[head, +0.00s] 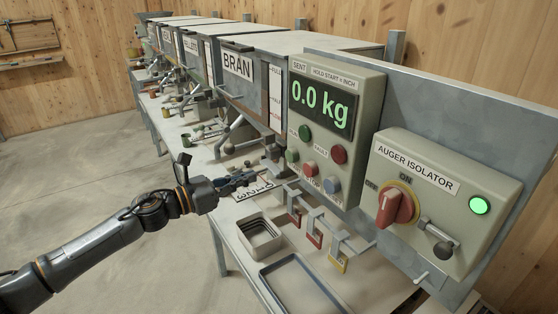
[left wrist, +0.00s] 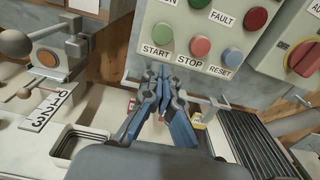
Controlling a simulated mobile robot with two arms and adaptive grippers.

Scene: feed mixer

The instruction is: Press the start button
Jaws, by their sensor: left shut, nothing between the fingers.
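The control panel (head: 350,88) stands on the bench with a lit display reading 0.0 kg. The start button (left wrist: 162,34) is green and sits above its START label at the panel's lower left; it also shows in the head view (head: 292,156). The red stop button (left wrist: 201,47) and the grey-blue reset button (left wrist: 232,57) are to its right. My left gripper (head: 254,178) is shut and empty, in front of the panel's lower left. In the left wrist view its blue fingertips (left wrist: 163,72) are below the START label. I see no contact with the button. My right gripper is not in view.
An auger isolator box (head: 441,200) with a red rotary switch (head: 396,205) is at the right. Hooks with coloured tags (head: 314,238) hang below the panel. A square bin (head: 259,237) and a shallow tray (head: 300,284) are on the bench. Several hoppers line the back.

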